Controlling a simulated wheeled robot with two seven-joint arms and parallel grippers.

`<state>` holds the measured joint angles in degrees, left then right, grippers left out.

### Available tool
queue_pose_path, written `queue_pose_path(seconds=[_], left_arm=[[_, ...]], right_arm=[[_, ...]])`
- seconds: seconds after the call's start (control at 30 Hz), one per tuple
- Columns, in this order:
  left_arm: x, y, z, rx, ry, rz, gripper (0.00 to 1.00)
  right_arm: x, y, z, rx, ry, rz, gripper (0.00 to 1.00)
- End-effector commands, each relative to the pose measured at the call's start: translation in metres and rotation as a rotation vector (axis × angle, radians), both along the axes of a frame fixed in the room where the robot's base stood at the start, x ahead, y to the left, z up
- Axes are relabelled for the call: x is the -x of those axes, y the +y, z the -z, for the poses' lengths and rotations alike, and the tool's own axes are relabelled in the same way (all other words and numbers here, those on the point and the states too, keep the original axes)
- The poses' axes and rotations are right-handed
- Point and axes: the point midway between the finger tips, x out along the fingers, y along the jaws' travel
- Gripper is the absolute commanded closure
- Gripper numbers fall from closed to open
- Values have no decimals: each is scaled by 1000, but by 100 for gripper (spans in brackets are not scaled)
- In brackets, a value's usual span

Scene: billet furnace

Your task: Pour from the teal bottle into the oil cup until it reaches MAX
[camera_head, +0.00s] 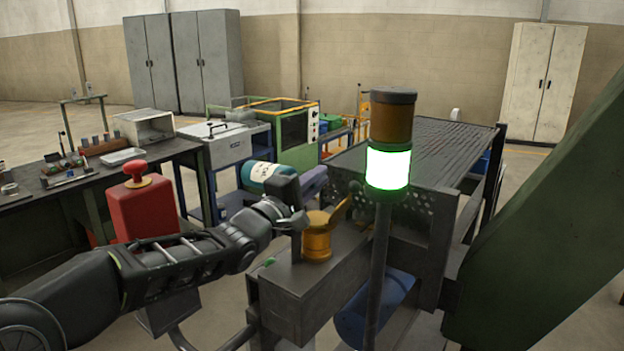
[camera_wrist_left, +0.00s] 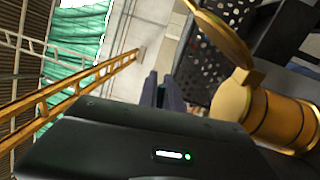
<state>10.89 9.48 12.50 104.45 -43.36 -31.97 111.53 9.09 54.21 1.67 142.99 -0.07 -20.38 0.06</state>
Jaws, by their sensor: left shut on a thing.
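The teal bottle (camera_head: 262,174), with a cream label, shows on its side just behind my left gripper (camera_head: 290,199) in the head view. The gripper overlaps its right part. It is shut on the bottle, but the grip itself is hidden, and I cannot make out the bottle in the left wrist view. The brass oil cup (camera_head: 317,242) stands on a dark housing, just below and right of the gripper, with its lid (camera_head: 341,209) raised. In the left wrist view the cup (camera_wrist_left: 262,118) is right of the fingers (camera_wrist_left: 165,90). Its inside and level are hidden. My right gripper is out of view.
A post with a lit stack light (camera_head: 389,166) stands close in front, right of the cup. A perforated dark panel (camera_head: 400,203) is behind the cup. A red box with a red button (camera_head: 146,207) stands left, behind my arm. A dark bench (camera_head: 40,206) is farther left.

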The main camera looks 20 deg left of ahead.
Motion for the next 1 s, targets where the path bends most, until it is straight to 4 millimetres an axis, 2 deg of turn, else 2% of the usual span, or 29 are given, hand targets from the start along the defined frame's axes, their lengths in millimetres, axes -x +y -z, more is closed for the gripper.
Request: queue_pose_path(seconds=[0.27, 0.7, 0.83, 1.0], left_arm=[[0, 0, -16, 60, 20, 0, 100], [1, -1, -85, 464, 183, -1, 100], [1, -1, -92, 540, 213, 0, 100], [1, -1, -93, 569, 224, 0, 100]], right_arm=[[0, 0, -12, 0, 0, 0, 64], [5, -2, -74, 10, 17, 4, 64], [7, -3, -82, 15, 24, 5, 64], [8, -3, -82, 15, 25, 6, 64]])
